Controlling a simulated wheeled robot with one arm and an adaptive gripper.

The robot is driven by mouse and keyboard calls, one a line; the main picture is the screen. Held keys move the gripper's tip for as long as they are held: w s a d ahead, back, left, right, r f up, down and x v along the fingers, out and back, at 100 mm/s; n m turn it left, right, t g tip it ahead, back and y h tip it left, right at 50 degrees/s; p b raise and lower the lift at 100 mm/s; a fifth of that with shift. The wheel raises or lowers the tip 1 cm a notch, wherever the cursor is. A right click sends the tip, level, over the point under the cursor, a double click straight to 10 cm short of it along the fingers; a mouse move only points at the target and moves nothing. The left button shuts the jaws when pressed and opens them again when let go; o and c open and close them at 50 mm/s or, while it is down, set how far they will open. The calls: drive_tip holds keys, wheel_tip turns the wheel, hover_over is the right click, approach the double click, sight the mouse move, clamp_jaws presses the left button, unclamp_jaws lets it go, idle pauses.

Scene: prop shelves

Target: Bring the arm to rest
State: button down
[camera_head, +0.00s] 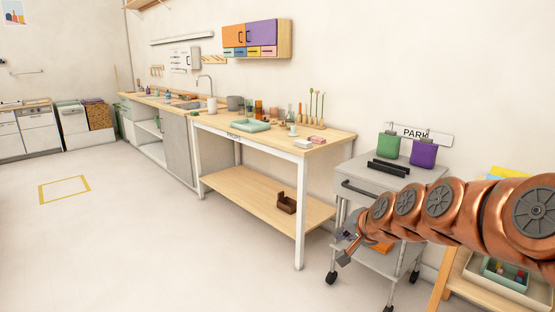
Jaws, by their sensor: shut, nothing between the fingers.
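My copper arm reaches in from the right edge of the head view, stretched to the left in front of the grey cart. My gripper (344,250) is at its left end, small in the picture, near the cart's left side and above the floor. It is shut, with nothing seen in it. The arm hides part of the cart's front and lower shelf.
The grey cart (352,168) stands under a PARK sign (426,134), with a green container (388,146) and a purple one (424,152) on top. A wooden workbench (330,143) holds several small items. A wooden stand (447,283) is at lower right. The floor at left is clear.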

drive_tip(key=s+r+n+g+h+p, duration=0.1)
drive_tip(key=s+r+n+g+p, duration=0.1)
drive_tip(key=s, duration=1.1)
drive_tip(key=s+d+r+n+g+h+p, duration=0.1)
drive_tip(key=s+g+p, duration=0.4)
drive_tip(key=s, duration=0.9)
drive_tip(key=s+d+r+n+g+h+p, duration=0.1)
drive_tip(key=s+r+n+g+p, duration=0.2)
drive_tip(key=s+p, duration=0.4)
drive_tip(key=s+n, duration=0.1)
drive_tip(key=s, duration=0.6)
drive_tip(key=shift+r+g+h, duration=0.25)
drive_tip(key=shift+g+h, duration=0.05)
drive_tip(key=shift+g, duration=0.1)
